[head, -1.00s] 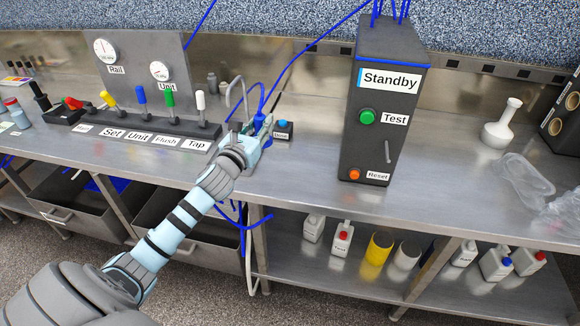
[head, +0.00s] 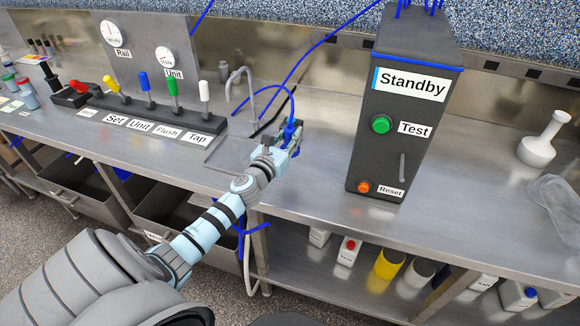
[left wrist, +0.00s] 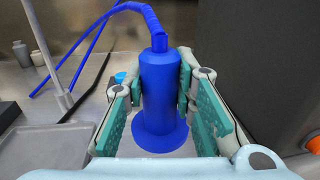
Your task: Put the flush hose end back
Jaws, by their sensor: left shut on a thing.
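The flush hose end is a blue cylinder with a wide round flange at its bottom (left wrist: 158,95). A blue hose (left wrist: 118,10) rises from its top and bends away to the left. My left gripper (head: 291,138) is shut on it, with teal finger pads at both sides in the left wrist view. The hose end is upright over the bench, right of the sink tap (head: 240,90) and left of the Standby box (head: 410,110). I cannot tell whether the flange touches the surface below. A small blue round piece (left wrist: 121,77) shows behind the left finger. My right gripper is out of view.
A lever row (head: 150,115) and a gauge panel (head: 150,50) stand to the left. The dark Standby box is close on the gripper's right. The bench front (head: 310,190) is clear.

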